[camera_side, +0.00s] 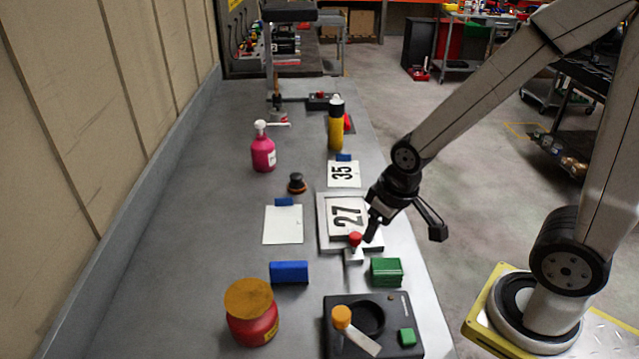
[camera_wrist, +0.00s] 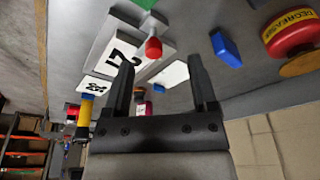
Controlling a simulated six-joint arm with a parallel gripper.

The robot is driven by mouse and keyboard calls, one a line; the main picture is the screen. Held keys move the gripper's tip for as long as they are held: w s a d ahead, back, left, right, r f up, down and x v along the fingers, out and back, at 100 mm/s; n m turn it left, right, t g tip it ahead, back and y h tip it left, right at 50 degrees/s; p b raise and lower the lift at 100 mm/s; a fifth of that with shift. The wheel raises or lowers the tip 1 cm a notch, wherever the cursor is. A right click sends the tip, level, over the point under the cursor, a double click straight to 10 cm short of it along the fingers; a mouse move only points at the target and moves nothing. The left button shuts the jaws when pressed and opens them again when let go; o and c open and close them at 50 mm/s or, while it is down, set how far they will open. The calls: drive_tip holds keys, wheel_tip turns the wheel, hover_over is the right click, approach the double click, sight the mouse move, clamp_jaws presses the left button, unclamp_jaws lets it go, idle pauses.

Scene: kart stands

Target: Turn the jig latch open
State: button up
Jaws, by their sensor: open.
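The jig latch (camera_side: 354,247) has a red ball knob on a pale base and stands at the near edge of the jig frame (camera_side: 325,238). A white plate marked 27 (camera_side: 347,212) lies in the frame. My gripper (camera_side: 373,228) is open and empty, above the frame's right side, close to the knob. In the wrist view the latch's red knob (camera_wrist: 153,48) appears between my open fingers (camera_wrist: 161,62), beyond the tips and nearer the left finger. It looks apart from both fingers. The exact gap cannot be told.
A green block (camera_side: 386,271) sits near right of the latch, a blue block (camera_side: 289,272) near left. A black box (camera_side: 373,325) with an orange knob and a red jar (camera_side: 251,312) stand nearer. A blank white plate (camera_side: 283,225) lies left. Bottles stand farther back. The bench's left strip is clear.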

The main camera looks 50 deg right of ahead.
sight(356, 235)
drive_tip(key=w+n+g, duration=0.1)
drive_tip(key=w+n, duration=0.1)
drive_tip(key=n, duration=0.1)
drive_tip(key=w+d+n+g, duration=0.1)
drive_tip(key=w+n, duration=0.1)
drive_tip(key=n, duration=0.2)
drive_tip(key=w+n+g, duration=0.1)
drive_tip(key=w+n, duration=0.1)
drive_tip(key=n, duration=0.1)
drive_tip(key=shift+w+d+r+n, duration=0.15)
drive_tip(key=shift+d+r+n, duration=0.2)
drive_tip(key=shift+d+n, duration=0.05)
drive_tip(key=shift+f, duration=0.15)
drive_tip(key=shift+a+f, duration=0.1)
drive_tip(key=shift+f, duration=3.65)
clamp_jaws()
